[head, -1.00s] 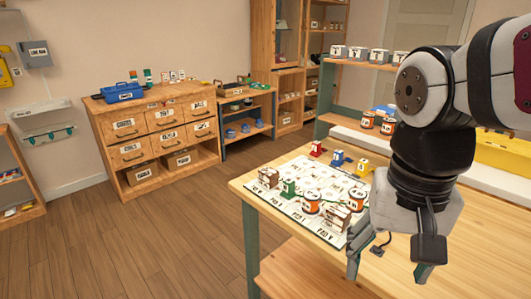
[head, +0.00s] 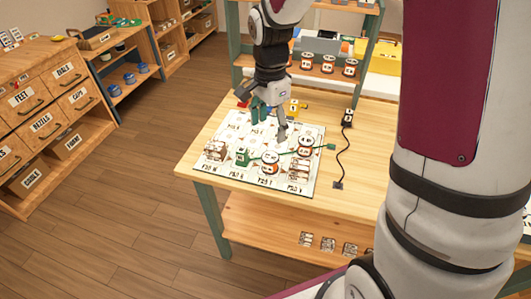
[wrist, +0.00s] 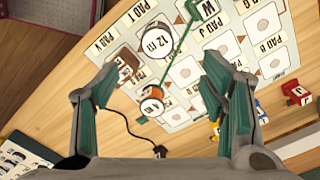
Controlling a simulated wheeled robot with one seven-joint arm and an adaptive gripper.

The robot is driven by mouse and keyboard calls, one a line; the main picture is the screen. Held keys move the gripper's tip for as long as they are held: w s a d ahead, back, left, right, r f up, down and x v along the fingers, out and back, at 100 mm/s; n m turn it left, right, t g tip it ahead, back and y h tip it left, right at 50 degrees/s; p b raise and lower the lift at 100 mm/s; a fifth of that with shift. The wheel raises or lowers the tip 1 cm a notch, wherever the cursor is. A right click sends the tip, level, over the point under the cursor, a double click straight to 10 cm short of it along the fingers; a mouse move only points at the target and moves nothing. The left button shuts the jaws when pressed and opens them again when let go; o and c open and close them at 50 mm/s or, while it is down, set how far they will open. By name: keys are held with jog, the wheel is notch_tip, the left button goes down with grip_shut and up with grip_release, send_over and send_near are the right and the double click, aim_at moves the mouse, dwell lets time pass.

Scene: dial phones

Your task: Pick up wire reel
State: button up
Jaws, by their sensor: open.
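Several orange wire reels with white labels are in view. On the white pad sheet, one reel (head: 270,158) stands near the front edge and another (head: 305,151) stands to its right. In the wrist view, a reel marked 12 (wrist: 157,42) and a second reel (wrist: 151,106) lie between the spread fingers, below them. My gripper (head: 271,121) is open and empty above the back part of the sheet, fingers pointing down; its fingers also show in the wrist view (wrist: 160,68). The task does not tell which reel is meant.
The pad sheet (head: 228,131) also bears a green block (head: 242,157) and brown crates (head: 215,150). A thin green line runs past the reels. A black cable (head: 341,158) lies to the right. More reels (head: 328,64) stand on the shelf behind.

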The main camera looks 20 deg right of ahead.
aim_at(270, 157)
notch_tip(270, 157, down, 8)
jog(key=shift+r, duration=0.25)
jog(key=shift+s+d+f, duration=0.1)
jog(key=shift+f, duration=1.25)
jog(key=shift+s+d+f, duration=0.1)
jog(key=shift+f, duration=1.2)
jog(key=shift+c, duration=0.6)
jog(key=c, duration=1.2)
